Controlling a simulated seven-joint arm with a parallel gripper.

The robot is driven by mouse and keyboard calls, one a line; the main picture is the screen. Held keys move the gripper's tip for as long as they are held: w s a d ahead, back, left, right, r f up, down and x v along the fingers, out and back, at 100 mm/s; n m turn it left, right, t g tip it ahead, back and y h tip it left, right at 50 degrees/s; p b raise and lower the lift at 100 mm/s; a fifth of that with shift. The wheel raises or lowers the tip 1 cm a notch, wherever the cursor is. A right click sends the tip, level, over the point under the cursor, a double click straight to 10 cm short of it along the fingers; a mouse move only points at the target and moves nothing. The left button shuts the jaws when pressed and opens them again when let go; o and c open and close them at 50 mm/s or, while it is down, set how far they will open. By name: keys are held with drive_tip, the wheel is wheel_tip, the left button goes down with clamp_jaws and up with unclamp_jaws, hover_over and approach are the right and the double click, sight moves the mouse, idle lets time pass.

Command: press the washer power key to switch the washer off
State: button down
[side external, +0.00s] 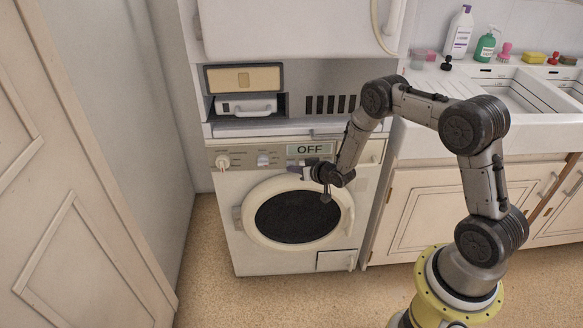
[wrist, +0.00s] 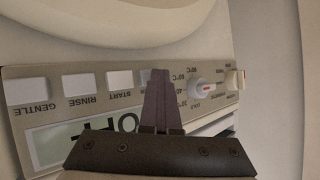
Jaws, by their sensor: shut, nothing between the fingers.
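The white washer (side external: 240,255) stands under a dryer-like unit in the side external view. Its display (side external: 311,149) reads OFF. My gripper (side external: 291,169) is shut and empty, in front of the control panel just below the display. In the wrist view the panel appears upside down, and my shut fingers (wrist: 160,75) overlap the key row beside the START key (wrist: 120,81). A pale key (wrist: 144,76) shows partly behind the fingers; its label is hidden, so I cannot tell whether it is the power key. I cannot tell whether the fingertips touch the panel.
RINSE (wrist: 76,87) and GENTLE (wrist: 27,91) keys sit farther along the row. A dial (wrist: 203,88) with temperature marks is on the other side. The round washer door (side external: 300,215) is shut below the panel. A sink counter (side external: 440,140) stands at right.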

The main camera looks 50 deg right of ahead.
drive_tip(key=shift+r, duration=0.15)
drive_tip(key=s+a, duration=0.4)
drive_tip(key=shift+s+a, duration=0.15)
drive_tip(key=shift+a, duration=0.05)
idle(0.4)
